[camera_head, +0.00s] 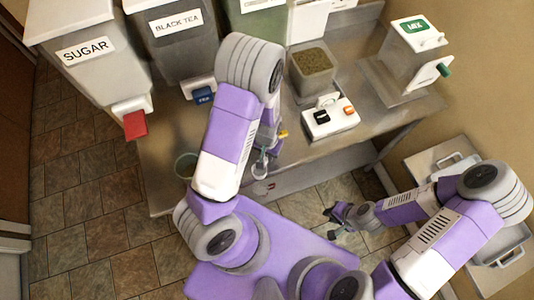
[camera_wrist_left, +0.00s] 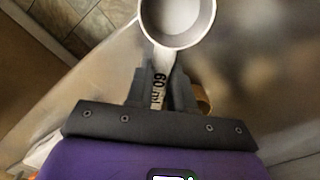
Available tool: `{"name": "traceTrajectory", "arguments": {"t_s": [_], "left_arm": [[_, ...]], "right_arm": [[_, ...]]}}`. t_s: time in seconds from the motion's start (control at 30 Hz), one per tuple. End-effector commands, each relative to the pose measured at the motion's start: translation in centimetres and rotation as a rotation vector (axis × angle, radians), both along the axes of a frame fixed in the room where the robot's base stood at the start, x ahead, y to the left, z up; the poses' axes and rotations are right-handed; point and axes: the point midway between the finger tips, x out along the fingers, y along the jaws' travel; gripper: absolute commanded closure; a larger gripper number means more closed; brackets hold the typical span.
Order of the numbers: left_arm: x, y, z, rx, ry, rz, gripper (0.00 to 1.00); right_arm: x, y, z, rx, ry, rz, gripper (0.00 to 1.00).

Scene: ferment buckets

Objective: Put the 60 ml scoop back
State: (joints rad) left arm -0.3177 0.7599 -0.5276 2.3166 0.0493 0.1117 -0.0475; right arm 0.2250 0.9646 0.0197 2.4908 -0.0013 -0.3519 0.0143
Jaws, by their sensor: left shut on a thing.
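The 60 ml scoop is a pale metal cup (camera_wrist_left: 178,22) on a flat handle (camera_wrist_left: 159,85) marked "60 ml" in the left wrist view. My left gripper (camera_wrist_left: 160,98) is shut on that handle, with the cup beyond the fingertips. In the head view, the scoop (camera_head: 260,166) shows as a small pale ring near the front edge of the steel table. My left forearm partly hides the left gripper there. My right gripper (camera_head: 332,222) is empty, its dark fingers apart, in front of the table above the floor. No holder for the scoop can be made out.
Bins marked SUGAR (camera_head: 90,58) and BLACK TEA (camera_head: 178,42) stand at the back left. A greenish cup (camera_head: 186,166) stands at the table's left. A white scale (camera_head: 330,119), a filled container (camera_head: 312,72) and a green-labelled dispenser (camera_head: 405,55) are at right. A small yellow thing (camera_head: 283,134) is near my left gripper.

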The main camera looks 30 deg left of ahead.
Motion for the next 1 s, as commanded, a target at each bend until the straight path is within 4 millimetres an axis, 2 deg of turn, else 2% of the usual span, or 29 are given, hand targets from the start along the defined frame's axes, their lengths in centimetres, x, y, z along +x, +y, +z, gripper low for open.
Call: {"name": "traceTrajectory", "arguments": {"t_s": [0.37, 0.4, 0.53, 0.87, 1.0], "left_arm": [[0.1, 0.0, -0.6, 0.0, -0.002, 0.0, 1.0], [0.1, 0.0, -0.5, 0.0, -0.002, 0.0, 0.73], [0.1, 0.0, -0.5, 0.0, -0.002, 0.0, 0.53], [0.1, 0.0, -0.2, 0.0, -0.002, 0.0, 0.52], [0.2, -0.1, 1.3, 0.0, -0.007, -0.002, 0.52]], "right_arm": [[0.0, 0.0, -0.4, 0.0, -0.001, 0.0, 0.77], [0.0, 0.0, -0.3, 0.0, -0.001, 0.0, 0.77], [0.0, 0.0, -0.3, 0.0, -0.001, 0.0, 0.77], [0.0, 0.0, -0.1, 0.0, 0.0, 0.0, 0.77], [0.0, 0.0, 0.3, 0.0, 0.0, 0.0, 0.77]]}}
